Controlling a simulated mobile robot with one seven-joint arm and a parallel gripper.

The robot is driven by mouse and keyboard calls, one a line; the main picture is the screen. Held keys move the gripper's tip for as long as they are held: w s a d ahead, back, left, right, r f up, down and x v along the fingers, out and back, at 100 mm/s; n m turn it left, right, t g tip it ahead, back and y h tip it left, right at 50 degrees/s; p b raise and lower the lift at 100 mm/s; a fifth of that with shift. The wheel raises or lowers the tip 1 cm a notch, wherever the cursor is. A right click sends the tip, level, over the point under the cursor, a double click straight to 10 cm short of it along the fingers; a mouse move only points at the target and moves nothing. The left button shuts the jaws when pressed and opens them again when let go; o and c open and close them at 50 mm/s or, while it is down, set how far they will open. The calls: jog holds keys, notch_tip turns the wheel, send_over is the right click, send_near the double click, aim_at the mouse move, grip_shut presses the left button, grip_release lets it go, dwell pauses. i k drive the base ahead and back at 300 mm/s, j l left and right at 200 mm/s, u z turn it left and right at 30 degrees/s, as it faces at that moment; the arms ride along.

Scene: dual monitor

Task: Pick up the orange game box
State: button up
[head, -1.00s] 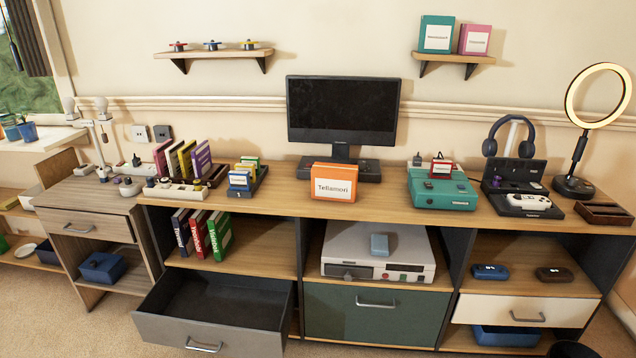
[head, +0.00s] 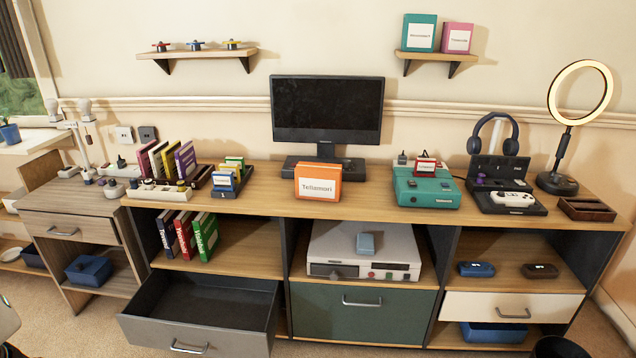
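The orange game box (head: 318,183) stands upright near the front edge of the wooden desk top, in front of the monitor (head: 327,112). It has a white label on its front face. My gripper is not in view. A small part of what may be my arm shows at the lower left edge, too cut off to tell.
A teal console (head: 425,188) sits right of the box, and small cartridges in a dark tray (head: 231,180) sit left of it. A grey drawer (head: 205,309) stands open at lower left. A grey-white console (head: 364,251) is on the shelf below. Bare desk top lies beside the box.

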aim_at(314, 181)
jog(key=i+l+u, duration=0.1)
jog(key=u, duration=0.25)
jog(key=l+u, duration=0.2)
jog(key=u, duration=0.15)
jog(key=i+l+u, duration=0.15)
jog(key=l, duration=0.15)
jog(key=i+l+u, duration=0.15)
jog(key=l, duration=0.2)
jog(key=l+u, duration=0.15)
jog(key=l, duration=0.15)
jog(key=i+l, duration=0.1)
jog(key=l, duration=0.4)
jog(key=i+l+u, duration=0.1)
jog(key=l, duration=0.4)
jog(key=i+l, duration=0.15)
jog(key=l, duration=0.4)
jog(key=i+l, duration=0.1)
jog(key=l, duration=0.4)
jog(key=i+l, duration=0.35)
jog(key=i+j+u, duration=0.05)
jog(key=i, duration=0.05)
